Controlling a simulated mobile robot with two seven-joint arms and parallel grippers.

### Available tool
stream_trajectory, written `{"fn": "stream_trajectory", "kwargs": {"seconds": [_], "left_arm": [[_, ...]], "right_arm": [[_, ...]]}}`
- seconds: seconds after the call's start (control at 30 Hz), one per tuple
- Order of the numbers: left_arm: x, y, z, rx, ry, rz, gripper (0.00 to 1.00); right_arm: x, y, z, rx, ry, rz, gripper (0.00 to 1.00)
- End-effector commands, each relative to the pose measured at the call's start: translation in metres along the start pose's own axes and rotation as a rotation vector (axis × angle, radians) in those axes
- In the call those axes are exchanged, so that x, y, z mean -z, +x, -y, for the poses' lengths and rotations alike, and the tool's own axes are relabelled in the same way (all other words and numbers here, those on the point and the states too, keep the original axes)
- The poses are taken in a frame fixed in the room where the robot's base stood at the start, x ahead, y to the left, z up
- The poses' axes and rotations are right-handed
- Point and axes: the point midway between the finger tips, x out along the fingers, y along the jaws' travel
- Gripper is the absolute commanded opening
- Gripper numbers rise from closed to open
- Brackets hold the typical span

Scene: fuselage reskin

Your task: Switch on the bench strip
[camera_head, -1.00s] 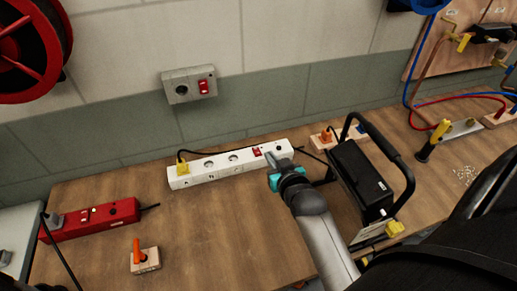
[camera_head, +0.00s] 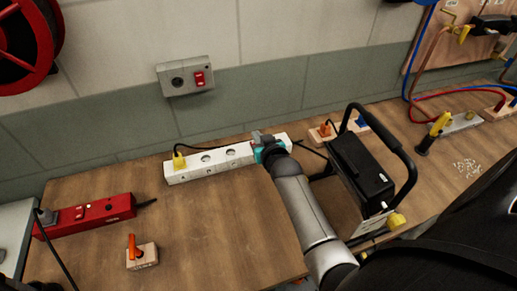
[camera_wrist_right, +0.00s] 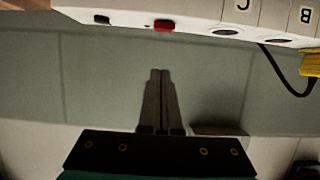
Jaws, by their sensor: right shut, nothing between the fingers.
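The white bench strip (camera_head: 207,164) lies at the back of the wooden bench, with a yellow plug (camera_head: 179,161) in its left end. My right gripper (camera_head: 257,136) is over the strip's right part, shut and empty, and hides the strip's red switch in the head view. In the right wrist view the red switch (camera_wrist_right: 163,25) shows on the white strip (camera_wrist_right: 130,14), just beyond the closed fingertips (camera_wrist_right: 160,74). A gap shows between them in that picture; I cannot tell whether they touch or how the switch is set. My left gripper is not in view.
A black carry-handled unit (camera_head: 362,168) stands right of my right arm. A red strip (camera_head: 88,216) and a small block with an orange lever (camera_head: 142,255) lie at the left. A wall socket with a red switch (camera_head: 199,79) is above. The middle bench is clear.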

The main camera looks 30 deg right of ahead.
Motion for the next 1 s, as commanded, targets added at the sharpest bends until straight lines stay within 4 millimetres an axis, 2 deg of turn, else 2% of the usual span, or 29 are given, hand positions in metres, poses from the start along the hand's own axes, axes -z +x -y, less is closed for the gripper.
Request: {"fn": "stream_trajectory", "kwargs": {"seconds": [0.03, 0.23, 0.67, 0.8, 1.0], "left_arm": [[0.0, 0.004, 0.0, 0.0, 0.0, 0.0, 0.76], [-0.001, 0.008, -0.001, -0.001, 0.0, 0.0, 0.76], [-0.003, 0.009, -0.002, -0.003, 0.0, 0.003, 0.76], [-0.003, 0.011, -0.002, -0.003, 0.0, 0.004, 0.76], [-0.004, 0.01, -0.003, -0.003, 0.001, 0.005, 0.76]], "right_arm": [[-0.016, 0.001, 0.0, 0.0, -0.001, 0.009, 0.0], [-0.035, 0.006, -0.001, 0.0, -0.001, 0.006, 0.0], [-0.039, 0.006, 0.0, 0.0, 0.0, 0.004, 0.0], [-0.052, 0.008, 0.0, 0.001, -0.002, 0.008, 0.0], [-0.049, 0.008, 0.0, 0.0, 0.0, 0.006, 0.0]]}}
